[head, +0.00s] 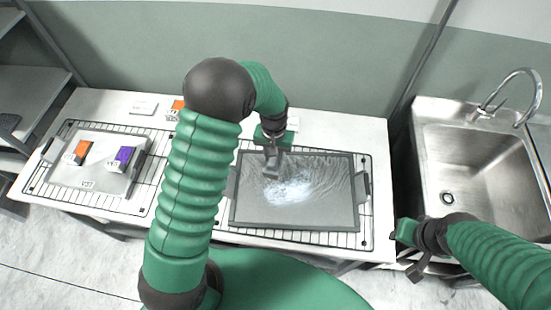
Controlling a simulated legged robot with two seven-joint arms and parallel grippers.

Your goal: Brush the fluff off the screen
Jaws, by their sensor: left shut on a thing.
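The screen (335,212) is a dark-framed grey mesh panel with side handles, lying flat on a wire rack at the middle right of the worktop. Whitish fluff (288,190) is spread in a patch near the middle of its mesh. My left gripper (272,147) is over the screen's far edge, shut on a small grey tool, seemingly a brush (271,168). The tool's lower end is at the fluff's upper left; whether it touches the mesh I cannot tell. My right gripper (412,252) hangs beside the worktop's right front corner, away from the screen; its jaw state is unclear.
At left, a grey tray (75,180) on another wire rack (145,190) holds an orange-topped box (79,151) and a purple-topped box (123,157). A steel sink (480,165) with a tap (520,85) stands at right. Shelves (30,75) stand far left.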

